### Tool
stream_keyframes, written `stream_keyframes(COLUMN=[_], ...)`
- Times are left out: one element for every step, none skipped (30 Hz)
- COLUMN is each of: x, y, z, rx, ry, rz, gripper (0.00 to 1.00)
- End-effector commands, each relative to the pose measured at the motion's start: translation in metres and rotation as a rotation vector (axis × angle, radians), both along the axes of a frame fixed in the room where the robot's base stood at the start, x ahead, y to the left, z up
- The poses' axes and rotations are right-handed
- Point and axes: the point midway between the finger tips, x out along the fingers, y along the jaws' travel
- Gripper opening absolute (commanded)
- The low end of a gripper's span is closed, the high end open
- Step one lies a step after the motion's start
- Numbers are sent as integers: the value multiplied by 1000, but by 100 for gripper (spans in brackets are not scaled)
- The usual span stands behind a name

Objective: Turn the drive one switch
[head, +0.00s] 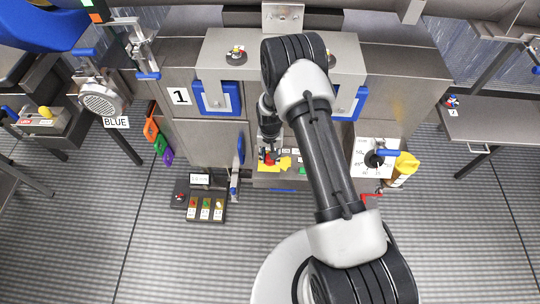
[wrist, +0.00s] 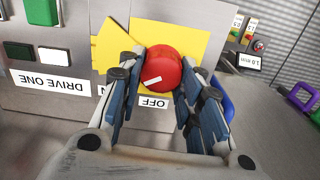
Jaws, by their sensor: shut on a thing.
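The drive one switch is a round red knob (wrist: 162,70) on a yellow plate (wrist: 205,45) in the wrist view. A short white mark on the knob's face lies slightly tilted. An "OFF" label (wrist: 153,102) sits just below the knob, and another label, partly hidden with an "N" showing, is to the left. The "DRIVE ONE" label (wrist: 50,82) appears upside down at left. My gripper (wrist: 163,82) has its fingers on both sides of the knob, shut on it. In the head view my gripper (head: 268,140) is over the panel, and the red knob (head: 267,159) shows below it.
A black button (wrist: 18,50) and a white button (wrist: 54,56) sit left of the switch. In the head view, a dial with a blue handle (head: 385,153) is at right, and a small button box (head: 205,208) is at lower left.

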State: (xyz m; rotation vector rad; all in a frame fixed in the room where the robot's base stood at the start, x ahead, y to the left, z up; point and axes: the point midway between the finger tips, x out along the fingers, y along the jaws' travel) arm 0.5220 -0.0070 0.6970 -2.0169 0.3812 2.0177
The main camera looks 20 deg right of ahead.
Motion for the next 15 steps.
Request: stream_keyframes(x=[0,0,1,1,1,1,1,1,1,1,1,1,1,1,1], y=[0,0,0,0,0,0,0,0,0,0,0,0,0,0,0], z=[0,0,0,0,0,0,0,0,0,0,0,0,0,0,0], rx=[0,1,1,1,1,1,0,0,0,0,0,0,0,0,0], ry=[-1,-1,-1,-1,-1,-1,-2,-2,-2,-2,-2,-2,-2,-2,-2], rz=[-14,-23,-33,-39,-44,-50,-54,-57,-60,-61,-62,-63,-64,-64,-64], gripper=[0,0,0,0,0,0,0,0,0,0,0,0,0,0,0])
